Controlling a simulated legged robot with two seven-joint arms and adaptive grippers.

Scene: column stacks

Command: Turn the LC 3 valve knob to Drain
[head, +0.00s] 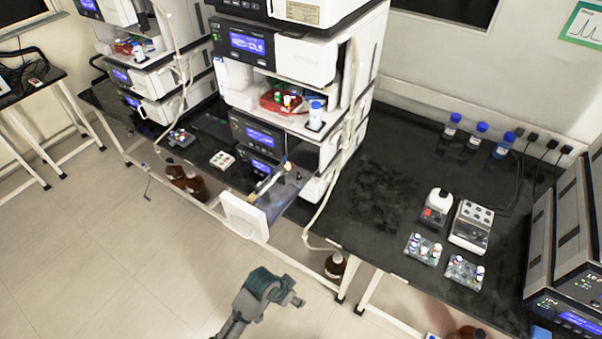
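I cannot make out the LC 3 valve knob or a Drain mark. A white column stack (318,62) with blue displays stands on a dark bench in the middle; I cannot read which LC number it has. A white panel (243,216) juts out low at its front. My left gripper (295,300) shows at the bottom, its grey-teal arm coming in left of centre. It is over the floor, apart from the stack and bench, and its fingers are too small to tell open from shut. My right gripper is not in view.
Another stack (146,60) stands at the back left. The right bench (375,190) holds blue-capped bottles (477,134), vial racks (423,250) and a white device (471,227). Grey instruments (565,255) stand at its right end. A brown bottle (335,265) is under the bench edge. The tiled floor (110,255) at left is clear.

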